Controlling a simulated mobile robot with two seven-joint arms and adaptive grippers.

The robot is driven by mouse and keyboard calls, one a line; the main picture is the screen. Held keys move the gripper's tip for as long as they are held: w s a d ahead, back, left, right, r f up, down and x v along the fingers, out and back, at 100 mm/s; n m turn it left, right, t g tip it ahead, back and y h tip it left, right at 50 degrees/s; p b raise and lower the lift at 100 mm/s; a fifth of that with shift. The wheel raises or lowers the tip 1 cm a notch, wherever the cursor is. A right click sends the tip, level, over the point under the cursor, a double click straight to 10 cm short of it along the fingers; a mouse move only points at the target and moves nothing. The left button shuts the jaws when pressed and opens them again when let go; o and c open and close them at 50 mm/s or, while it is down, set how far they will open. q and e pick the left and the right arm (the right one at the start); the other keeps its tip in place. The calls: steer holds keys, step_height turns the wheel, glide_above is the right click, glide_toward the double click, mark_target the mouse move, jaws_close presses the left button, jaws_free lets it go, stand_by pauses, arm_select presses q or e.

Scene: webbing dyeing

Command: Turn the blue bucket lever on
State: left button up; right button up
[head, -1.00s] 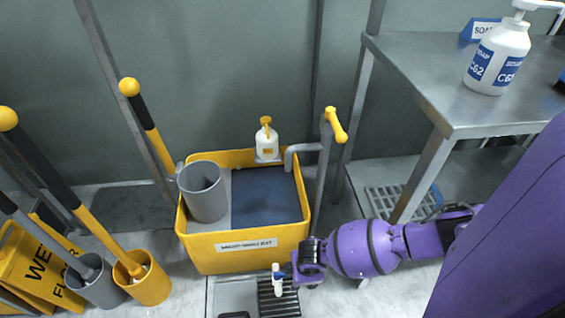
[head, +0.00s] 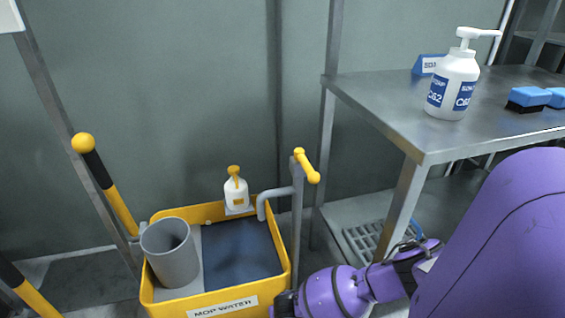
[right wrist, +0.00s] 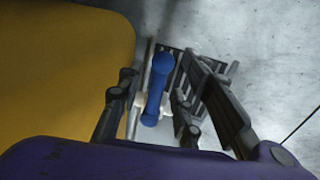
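The yellow bucket (head: 166,306), labelled "MOP WATER", stands at the bottom of the head view with its lower part cut off. The blue lever (right wrist: 157,84) shows in the right wrist view, beside the yellow bucket wall (right wrist: 65,65), with small white parts at its lower end. My right gripper (right wrist: 154,102) is open, with its dark fingers on either side of the lever. I cannot tell whether either finger touches it. In the head view, the lever and right fingertips are out of frame. My left gripper is not in view.
A grey cylinder (head: 170,255) and dark water (head: 240,252) are in the bucket. A grey pipe with a yellow handle (head: 306,166) rises at its right. A metal table (head: 400,105) stands right, holding a soap bottle (head: 453,85) and blue brushes (head: 528,98). A dark floor grate (right wrist: 185,68) lies below the lever.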

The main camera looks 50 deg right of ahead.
steer(key=c, duration=0.7)
jaws_close()
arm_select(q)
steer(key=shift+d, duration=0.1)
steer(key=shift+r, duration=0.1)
